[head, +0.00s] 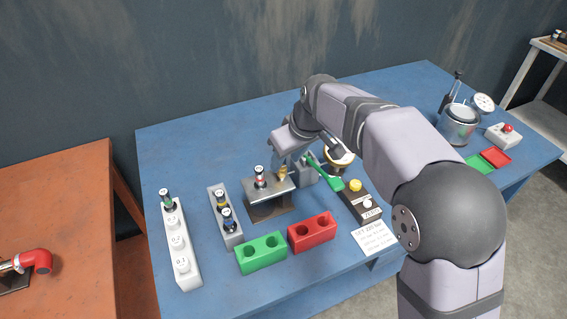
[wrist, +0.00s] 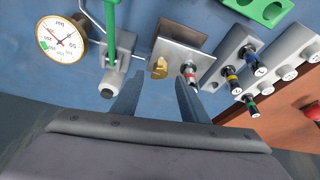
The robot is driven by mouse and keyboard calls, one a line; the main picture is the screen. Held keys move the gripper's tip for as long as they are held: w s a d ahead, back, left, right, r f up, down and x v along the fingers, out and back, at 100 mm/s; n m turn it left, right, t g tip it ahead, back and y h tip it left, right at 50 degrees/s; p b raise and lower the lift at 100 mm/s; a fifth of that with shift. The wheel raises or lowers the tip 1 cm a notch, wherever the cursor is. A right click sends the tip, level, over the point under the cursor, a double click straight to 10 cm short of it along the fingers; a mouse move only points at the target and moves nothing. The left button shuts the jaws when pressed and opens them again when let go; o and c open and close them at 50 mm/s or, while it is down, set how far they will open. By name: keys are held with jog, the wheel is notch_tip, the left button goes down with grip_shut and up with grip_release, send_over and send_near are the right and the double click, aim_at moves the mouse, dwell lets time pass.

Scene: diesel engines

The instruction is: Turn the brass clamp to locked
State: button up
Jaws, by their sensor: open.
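The brass clamp (head: 283,174) is a small gold piece at the right end of a metal stand (head: 268,205). It also shows in the wrist view (wrist: 159,68), on the stand's near edge. A dark injector with a red band (head: 260,178) stands upright in the metal stand beside the clamp. My gripper (wrist: 157,88) is open and empty. Its two fingers point toward the clamp, which appears between and just beyond their tips. In the head view my gripper (head: 280,157) is partly hidden, close above the clamp. I cannot tell whether it touches it.
A pump with a green lever (head: 325,174) and a dial gauge (wrist: 59,38) stand close beside the clamp. A grey rack (head: 225,225) with injectors, a white rack (head: 180,245), and green (head: 262,253) and red (head: 312,232) blocks lie nearby. The blue table's back left is clear.

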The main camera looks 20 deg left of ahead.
aim_at(282, 167)
jog(key=shift+p+x, duration=0.35)
jog(key=shift+x, duration=1.6)
grip_shut()
